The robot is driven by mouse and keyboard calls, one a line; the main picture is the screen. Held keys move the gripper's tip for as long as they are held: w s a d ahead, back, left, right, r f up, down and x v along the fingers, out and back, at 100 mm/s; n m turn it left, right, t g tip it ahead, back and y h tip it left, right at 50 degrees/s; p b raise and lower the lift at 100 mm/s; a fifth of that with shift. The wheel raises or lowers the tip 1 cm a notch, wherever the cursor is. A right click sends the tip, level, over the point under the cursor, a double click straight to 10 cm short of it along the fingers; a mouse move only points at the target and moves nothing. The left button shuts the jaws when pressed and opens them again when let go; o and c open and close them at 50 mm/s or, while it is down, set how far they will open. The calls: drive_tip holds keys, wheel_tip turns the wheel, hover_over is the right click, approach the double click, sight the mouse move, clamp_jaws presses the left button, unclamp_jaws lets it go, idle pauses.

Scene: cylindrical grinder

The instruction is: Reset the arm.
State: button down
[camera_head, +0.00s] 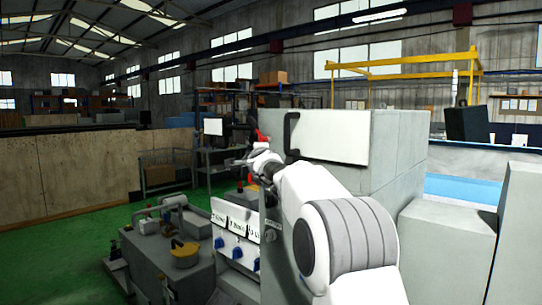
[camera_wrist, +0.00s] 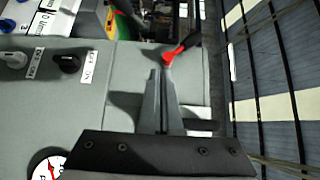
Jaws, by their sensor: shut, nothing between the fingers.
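My gripper (camera_wrist: 162,76) shows in the wrist view with its two grey fingers together and nothing visible between them. Its tips point toward a grey machine panel (camera_wrist: 125,85). A red part with a black handle (camera_wrist: 172,57) appears just beyond the tips; I cannot tell whether they touch. In the head view my white arm reaches forward in front of the grey machine (camera_head: 400,150), and its far end is small there, beside the machine's white door (camera_head: 335,138).
In the head view a front panel with blue knobs (camera_head: 237,252) stands low beside my arm. Green floor (camera_head: 75,245) lies open at the left.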

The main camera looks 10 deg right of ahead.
drive_tip(key=s+a+n+g+y, duration=0.1)
drive_tip(key=s+a+n+y, duration=0.1)
drive_tip(key=s+a+n, duration=0.35)
drive_tip(key=s+a+n+g+y, duration=0.1)
drive_tip(key=s+a+n+y, duration=0.15)
drive_tip(key=s, duration=0.65)
drive_tip(key=s+f+n+g, duration=0.3)
drive_tip(key=s+f+n, duration=0.15)
drive_tip(key=s, duration=0.65)
drive_tip(key=s+d+f+n+g, duration=0.2)
drive_tip(key=s+f, duration=0.4)
drive_tip(key=s, duration=0.4)
drive_tip(key=s+d+f+n+g+h, duration=0.1)
drive_tip(key=s+d+f+n+g, duration=0.1)
drive_tip(key=s+f, duration=0.5)
drive_tip(key=s+d+f+n+g+h, duration=0.1)
drive_tip(key=s+d+f+n+g, duration=0.2)
drive_tip(key=s, duration=1)
wheel_tip(320, 180, down, 3)
drive_tip(key=shift+f, duration=0.15)
drive_tip(key=c, duration=1.5)
unclamp_jaws()
drive_tip(key=shift+c, duration=0.2)
